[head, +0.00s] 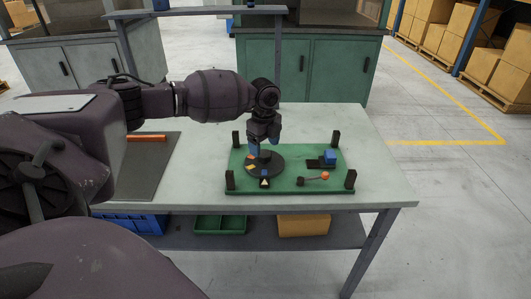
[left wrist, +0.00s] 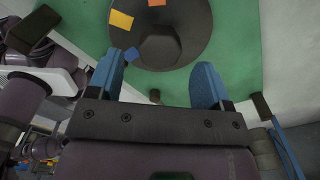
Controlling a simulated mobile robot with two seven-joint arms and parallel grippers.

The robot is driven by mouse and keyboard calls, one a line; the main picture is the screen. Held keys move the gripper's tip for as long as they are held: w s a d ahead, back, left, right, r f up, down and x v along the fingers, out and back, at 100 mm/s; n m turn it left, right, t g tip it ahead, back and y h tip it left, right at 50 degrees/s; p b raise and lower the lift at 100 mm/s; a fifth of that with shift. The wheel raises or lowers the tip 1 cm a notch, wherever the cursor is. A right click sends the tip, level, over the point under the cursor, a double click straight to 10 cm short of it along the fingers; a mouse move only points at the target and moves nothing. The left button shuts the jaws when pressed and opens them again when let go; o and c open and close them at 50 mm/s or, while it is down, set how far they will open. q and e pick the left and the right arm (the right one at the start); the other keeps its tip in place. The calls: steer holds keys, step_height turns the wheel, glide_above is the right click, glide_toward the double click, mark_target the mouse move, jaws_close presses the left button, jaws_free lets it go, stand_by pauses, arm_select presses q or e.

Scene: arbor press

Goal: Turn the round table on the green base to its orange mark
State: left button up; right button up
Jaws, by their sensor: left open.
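The dark round table (head: 279,168) sits on the left half of the green base (head: 325,188), with a raised dark hub (left wrist: 172,45) in its middle. Its orange mark (head: 251,157) is on the left side; a yellow mark (head: 250,167) follows, then a blue mark (head: 265,172) at the front. A white triangle (head: 264,183) on a dark block stands at the table's front edge, by the blue mark. My left gripper (head: 265,148) is open above the table's back part; its blue fingers (left wrist: 160,60) show to either side of the hub. I cannot tell if they touch. My right gripper is not in view.
Dark posts (head: 350,180) stand at the base's corners. On its right half are a blue block (head: 330,157) and a lever with an orange knob (head: 325,176). A grey mat with an orange bar (head: 146,138) lies to the left. The bench's right end is clear.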

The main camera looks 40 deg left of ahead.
mark_target(264, 153)
arm_select(q)
steer(key=shift+f, duration=1.5)
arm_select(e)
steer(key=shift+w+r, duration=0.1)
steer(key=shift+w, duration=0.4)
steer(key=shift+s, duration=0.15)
arm_select(q)
steer(key=c, duration=0.9)
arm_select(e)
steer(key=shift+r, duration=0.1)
